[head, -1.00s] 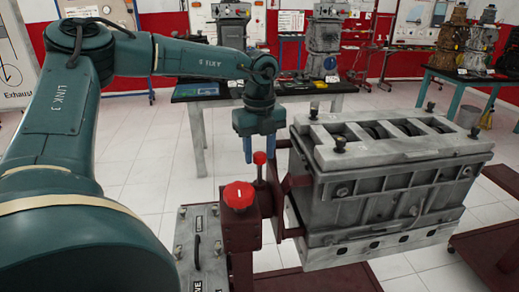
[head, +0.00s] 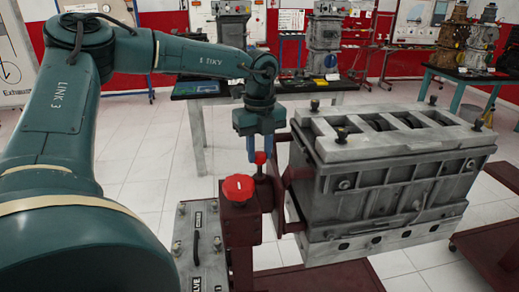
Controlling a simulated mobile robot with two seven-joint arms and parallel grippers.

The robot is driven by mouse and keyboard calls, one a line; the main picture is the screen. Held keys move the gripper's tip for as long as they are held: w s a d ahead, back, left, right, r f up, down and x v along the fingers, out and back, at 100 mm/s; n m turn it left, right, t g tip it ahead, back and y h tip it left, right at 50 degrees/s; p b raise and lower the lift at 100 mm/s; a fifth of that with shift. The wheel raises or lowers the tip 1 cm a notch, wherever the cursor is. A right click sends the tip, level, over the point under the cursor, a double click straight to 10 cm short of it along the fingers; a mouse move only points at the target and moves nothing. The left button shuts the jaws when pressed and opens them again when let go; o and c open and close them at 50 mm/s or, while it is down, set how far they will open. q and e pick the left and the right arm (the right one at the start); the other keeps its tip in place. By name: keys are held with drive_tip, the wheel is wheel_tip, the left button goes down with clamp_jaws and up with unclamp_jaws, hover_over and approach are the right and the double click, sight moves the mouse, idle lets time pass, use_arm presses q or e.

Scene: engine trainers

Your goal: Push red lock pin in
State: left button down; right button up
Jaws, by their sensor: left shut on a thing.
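The red lock pin (head: 260,158) shows its small red head on the dark red engine stand, just behind the larger red knob (head: 238,188). My left gripper (head: 260,150) points down over the pin, with its blue fingers on either side of the pin's head. It is shut on the lock pin. My right gripper is not in view.
The grey engine block (head: 400,170) is mounted on the stand, close to the right of my left gripper. A metal plate with a handle (head: 196,250) lies left of the stand. Tables with other engines stand behind. Tiled floor at left is clear.

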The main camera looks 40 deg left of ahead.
use_arm(q)
wheel_tip(320, 180, down, 2)
drive_tip(key=shift+f+b, duration=0.1)
drive_tip(key=shift+b, duration=0.45)
drive_tip(key=shift+f, duration=0.2)
drive_tip(key=shift+s, duration=0.15)
drive_tip(key=c, duration=1.6)
unclamp_jaws()
drive_tip(key=o, duration=0.5)
drive_tip(key=shift+r, duration=0.15)
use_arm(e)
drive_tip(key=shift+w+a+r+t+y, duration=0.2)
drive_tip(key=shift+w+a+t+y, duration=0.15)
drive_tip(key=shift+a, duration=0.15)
use_arm(q)
drive_tip(key=shift+w+r, duration=0.1)
drive_tip(key=shift+w, duration=0.1)
